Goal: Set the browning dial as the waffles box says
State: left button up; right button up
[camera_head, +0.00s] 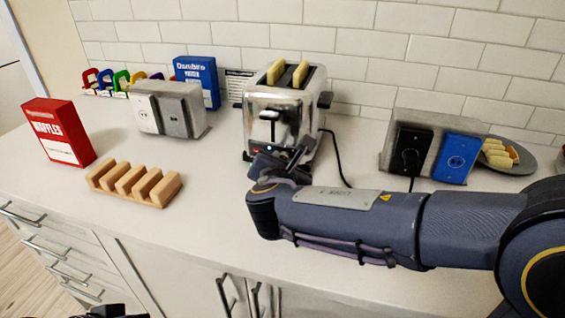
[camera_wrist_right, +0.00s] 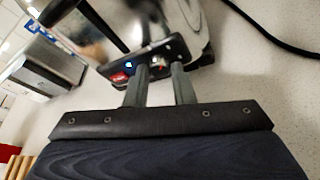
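The waffles box (camera_head: 59,133) is red with a white panel and stands upright at the left of the counter; its small print is too small to read. The chrome toaster (camera_head: 262,104) stands at the back middle with two bread slices (camera_head: 288,73) in its slots. My right gripper (camera_head: 270,165) is at the toaster's lower front. In the right wrist view its fingers (camera_wrist_right: 160,76) are apart, with their tips at the control panel, around or just before what looks like the browning dial (camera_wrist_right: 158,62). The dial's setting is hidden. A dark part at the bottom left edge (camera_head: 105,311) may be my left gripper.
A wooden rack (camera_head: 134,184) stands front left. A metal outlet box (camera_head: 168,109), a blue box (camera_head: 197,82) and colored clips stand behind. Right of the toaster are its black cord, another outlet box (camera_head: 433,148) and a plate with bread (camera_head: 525,158). Front middle counter is clear.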

jog(key=o, duration=0.4)
jog(key=shift+v, duration=3.9)
jog(key=shift+o, duration=0.2)
